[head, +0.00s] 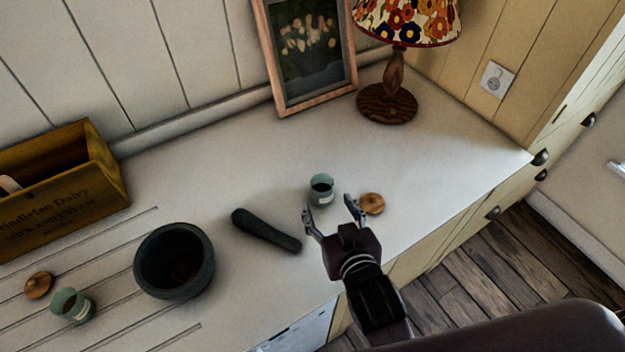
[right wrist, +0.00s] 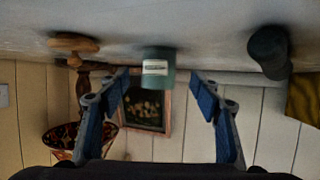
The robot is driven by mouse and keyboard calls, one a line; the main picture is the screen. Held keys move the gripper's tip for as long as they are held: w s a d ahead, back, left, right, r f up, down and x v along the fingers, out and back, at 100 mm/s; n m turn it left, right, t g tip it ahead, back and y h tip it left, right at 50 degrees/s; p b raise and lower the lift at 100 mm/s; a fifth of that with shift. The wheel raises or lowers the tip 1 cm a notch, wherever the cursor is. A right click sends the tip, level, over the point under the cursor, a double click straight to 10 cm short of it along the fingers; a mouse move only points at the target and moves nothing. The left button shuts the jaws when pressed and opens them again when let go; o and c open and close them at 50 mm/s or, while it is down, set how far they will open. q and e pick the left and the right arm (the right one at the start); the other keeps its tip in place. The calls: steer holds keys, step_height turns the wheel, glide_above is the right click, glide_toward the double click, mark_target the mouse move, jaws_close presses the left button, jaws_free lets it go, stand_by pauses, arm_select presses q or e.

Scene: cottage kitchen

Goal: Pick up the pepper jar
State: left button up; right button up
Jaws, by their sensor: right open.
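A small green-grey jar (head: 321,189) with a pale label and no lid stands upright on the counter. Its wooden lid (head: 372,203) lies just right of it. I cannot read which label says pepper. My right gripper (head: 330,206) is open and empty, just on the near side of the first jar. In the right wrist view, which is upside down, this jar (right wrist: 157,68) appears centred between the open fingers (right wrist: 160,88). My left gripper is not in view.
A dark pestle (head: 266,231) lies left of the gripper, with a stone mortar (head: 174,262) beyond it. A wooden crate (head: 65,205) is at the left. A framed picture (head: 306,50) and a lamp (head: 387,102) stand behind. The counter (head: 450,150) is clear at right.

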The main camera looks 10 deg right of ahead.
mark_target(325, 198)
steer(key=shift+w, duration=0.35)
steer(key=shift+w+f, duration=0.15)
steer(key=shift+w, duration=0.05)
steer(key=shift+w+f+p, duration=0.25)
steer(key=shift+w+p, duration=0.25)
steer(key=shift+w, duration=0.05)
steer(key=p+x, duration=0.1)
steer(key=x, duration=0.2)
steer(key=shift+w+f, duration=0.1)
steer(key=shift+w, duration=0.05)
steer(key=shift+w+f, duration=0.2)
steer(key=shift+w, duration=0.1)
steer(key=shift+w+f, duration=0.1)
steer(key=shift+w, duration=0.05)
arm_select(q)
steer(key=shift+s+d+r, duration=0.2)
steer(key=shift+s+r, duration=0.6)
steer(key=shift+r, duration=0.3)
arm_select(e)
steer(key=c, duration=1.3)
